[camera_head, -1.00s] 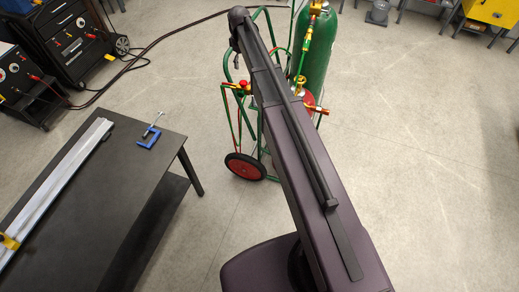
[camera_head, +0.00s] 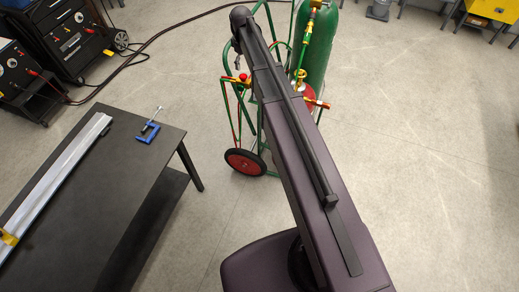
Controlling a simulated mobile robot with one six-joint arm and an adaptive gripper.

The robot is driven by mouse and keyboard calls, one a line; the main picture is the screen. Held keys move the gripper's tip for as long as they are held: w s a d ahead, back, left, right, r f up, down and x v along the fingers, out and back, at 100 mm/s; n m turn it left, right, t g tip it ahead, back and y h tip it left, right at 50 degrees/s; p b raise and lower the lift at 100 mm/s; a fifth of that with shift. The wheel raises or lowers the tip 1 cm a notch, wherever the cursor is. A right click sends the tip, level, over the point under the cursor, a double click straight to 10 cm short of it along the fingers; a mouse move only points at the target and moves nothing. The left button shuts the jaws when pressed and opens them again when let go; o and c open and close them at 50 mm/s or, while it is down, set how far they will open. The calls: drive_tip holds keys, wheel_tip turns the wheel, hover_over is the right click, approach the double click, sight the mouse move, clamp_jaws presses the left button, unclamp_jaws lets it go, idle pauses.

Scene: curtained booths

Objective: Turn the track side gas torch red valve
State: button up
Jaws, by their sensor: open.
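On the cart's left side, towards the table with the metal track, is a brass torch (camera_head: 230,80) with a small red valve (camera_head: 243,77). A second brass torch with a red knob (camera_head: 318,104) shows right of my arm. My gripper (camera_head: 238,63) hangs small and dark at the far end of my arm, a little above the left red valve in the picture and apart from it. Its fingers are hard to make out.
A dark table (camera_head: 115,172) at left bears the metal track (camera_head: 55,168) and a blue clamp (camera_head: 148,131). Black equipment carts (camera_head: 68,40) stand at upper left, with a hose across the floor. The floor (camera_head: 425,180) at right is clear.

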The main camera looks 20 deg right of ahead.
drive_tip(key=s+f+m+b, duration=0.6)
drive_tip(key=s+f+b, duration=1.6)
drive_tip(key=f+b, duration=0.3)
drive_tip(key=shift+s+f+m+b, duration=0.3)
drive_tip(key=shift+s+f+b, duration=0.1)
drive_tip(key=shift+f, duration=0.3)
idle(0.5)
drive_tip(key=s+m, duration=0.1)
drive_tip(key=s, duration=0.2)
idle(0.4)
